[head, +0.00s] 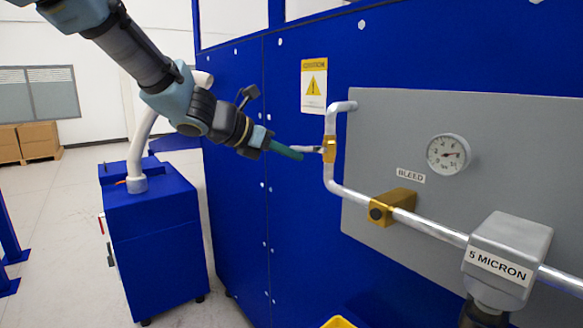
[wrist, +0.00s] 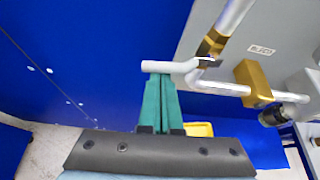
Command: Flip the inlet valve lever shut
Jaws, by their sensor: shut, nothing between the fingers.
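The inlet valve has a small brass body (head: 330,149) on the vertical stretch of silver pipe; the brass body also shows in the wrist view (wrist: 211,45). Its pale lever (head: 309,148) sticks out to the left, roughly across the pipe. In the wrist view the lever (wrist: 165,66) lies just beyond my fingertips. My gripper (head: 299,155) has green fingers, shut and empty, with tips at or very near the lever's free end. In the wrist view the closed fingers (wrist: 162,80) overlap the lever's lower edge; I cannot tell whether they touch it.
A grey panel (head: 390,130) carries a gauge (head: 448,154), a brass bleed block (head: 393,207) and a filter head (head: 508,250) marked 5 MICRON. A blue cabinet (head: 235,180) stands behind my arm. A blue cart (head: 155,240) with a white hose stands left. A yellow bin (head: 338,322) shows low down.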

